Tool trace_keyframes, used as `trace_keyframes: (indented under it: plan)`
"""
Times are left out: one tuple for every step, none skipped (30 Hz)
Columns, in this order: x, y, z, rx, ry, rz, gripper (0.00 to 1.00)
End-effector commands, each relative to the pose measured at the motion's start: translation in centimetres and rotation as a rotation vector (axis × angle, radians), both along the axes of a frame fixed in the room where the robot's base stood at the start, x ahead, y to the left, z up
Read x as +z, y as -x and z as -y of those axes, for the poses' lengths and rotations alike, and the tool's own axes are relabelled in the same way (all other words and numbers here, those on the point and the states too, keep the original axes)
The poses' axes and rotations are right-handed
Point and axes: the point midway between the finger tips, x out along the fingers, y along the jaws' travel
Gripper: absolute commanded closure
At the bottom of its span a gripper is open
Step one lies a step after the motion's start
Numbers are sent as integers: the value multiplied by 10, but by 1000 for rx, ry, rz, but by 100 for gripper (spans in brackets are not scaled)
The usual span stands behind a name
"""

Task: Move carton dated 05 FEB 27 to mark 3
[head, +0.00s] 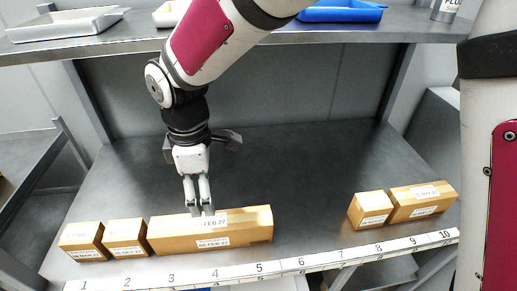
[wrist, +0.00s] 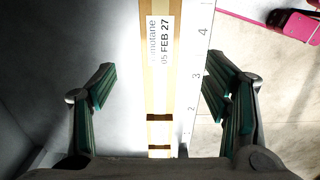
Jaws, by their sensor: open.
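The long brown carton (head: 254,227) lies on the shelf behind the numbered strip, spanning roughly from mark 3 to mark 5. In the wrist view its top label reads 05 FEB 27, and the carton (wrist: 154,85) runs up the middle of the picture. My gripper (head: 205,212) points down over the carton's top and hides part of that label in the head view. In the wrist view my gripper (wrist: 160,90) is open, one finger on each side of the carton's line, apart from it. Mark 3 (head: 171,278) is on the strip at the front edge.
Two small cartons (head: 83,241) (head: 126,238) stand close together at the long carton's left end. Two more cartons (head: 370,210) (head: 422,201) stand at the right, near marks 8 to 10. The shelf between is clear. An upper shelf (head: 330,30) holds trays.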

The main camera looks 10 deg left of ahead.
Motion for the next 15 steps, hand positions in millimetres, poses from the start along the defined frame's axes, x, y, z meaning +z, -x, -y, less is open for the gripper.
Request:
trace_keyframes:
  plan:
    - [0,0,0,0,0,0,30]
    - [0,0,0,0,0,0,30]
    - [0,0,0,0,0,0,30]
    - [0,0,0,-1,0,0,30]
    - [1,0,1,-4,0,1,30]
    - [3,-2,4,-16,-1,5,30]
    - [6,-3,8,-30,-2,10,30]
    - [10,-5,13,-51,-4,16,30]
    - [17,-8,22,-89,-7,27,30]
    - [24,-11,31,-126,-10,39,30]
    - [31,-14,42,-169,-13,50,30]
    - [42,-17,59,-237,-20,69,30]
    - [51,-19,72,-292,-25,83,30]
    - [59,-20,86,-351,-32,97,30]
    - [71,-21,106,-433,-41,118,30]
